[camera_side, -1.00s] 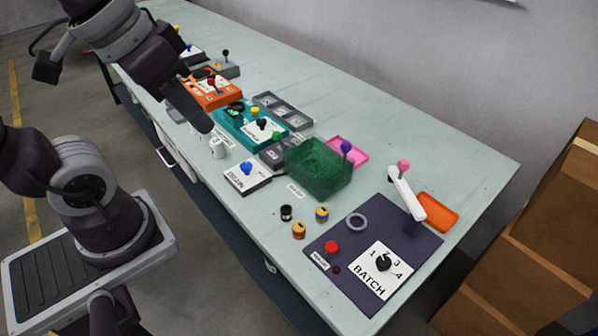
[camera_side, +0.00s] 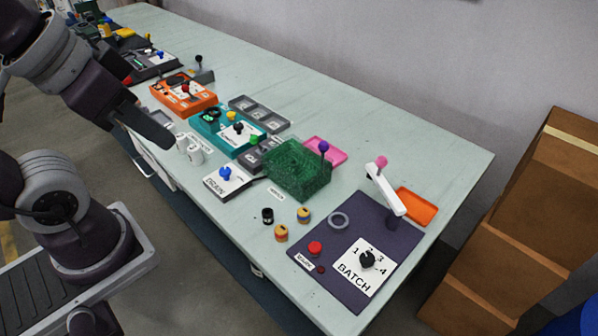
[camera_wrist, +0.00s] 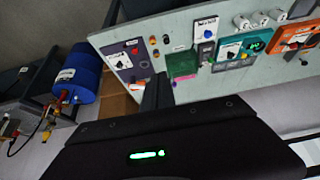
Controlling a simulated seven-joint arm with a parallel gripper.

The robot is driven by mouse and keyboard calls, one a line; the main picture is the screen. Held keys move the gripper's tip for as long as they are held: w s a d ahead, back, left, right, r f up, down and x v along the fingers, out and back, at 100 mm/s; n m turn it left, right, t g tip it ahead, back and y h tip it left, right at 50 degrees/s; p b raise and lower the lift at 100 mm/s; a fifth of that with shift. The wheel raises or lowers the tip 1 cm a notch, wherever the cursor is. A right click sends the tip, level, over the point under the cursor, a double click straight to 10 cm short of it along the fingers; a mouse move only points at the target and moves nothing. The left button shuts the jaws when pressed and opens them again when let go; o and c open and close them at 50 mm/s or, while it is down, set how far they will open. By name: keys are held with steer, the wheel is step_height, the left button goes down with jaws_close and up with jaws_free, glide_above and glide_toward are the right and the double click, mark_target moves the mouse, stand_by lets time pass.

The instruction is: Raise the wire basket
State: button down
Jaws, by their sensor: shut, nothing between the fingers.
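The green wire basket (camera_side: 298,170) sits on the pale table, between the pink tray and the small jars. A purple ball knob (camera_side: 323,147) stands at its far right corner; I cannot tell whether it is joined to the basket. The end of my arm is at left in the side view, over the near table edge by the white cups, well apart from the basket. My gripper (camera_wrist: 157,78) is shut and empty in the wrist view.
A white-grey box with a blue knob (camera_side: 226,181) and a teal device (camera_side: 238,133) stand left of the basket. Small jars (camera_side: 281,232) are in front. A purple BATCH panel (camera_side: 335,283) with a white lever (camera_side: 386,190) lies right. The back strip of table is clear.

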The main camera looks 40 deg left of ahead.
stand_by(0.4)
steer(key=c, duration=2.1)
jaws_free()
steer(key=o, duration=1)
steer(key=w+a+r+m+g, duration=0.1)
steer(key=w+r, duration=0.1)
steer(key=w, duration=0.7)
steer(key=shift+w+y, duration=0.2)
steer(key=shift+y, duration=0.2)
steer(key=m+g+y, duration=0.3)
steer(key=m, duration=0.1)
glide_above(325, 144)
steer(key=s+d, duration=0.1)
steer(key=d, duration=0.1)
step_height(325, 144, down, 21)
steer(key=x, duration=0.7)
steer(key=shift+f, duration=0.3)
steer(key=shift+c, duration=0.2)
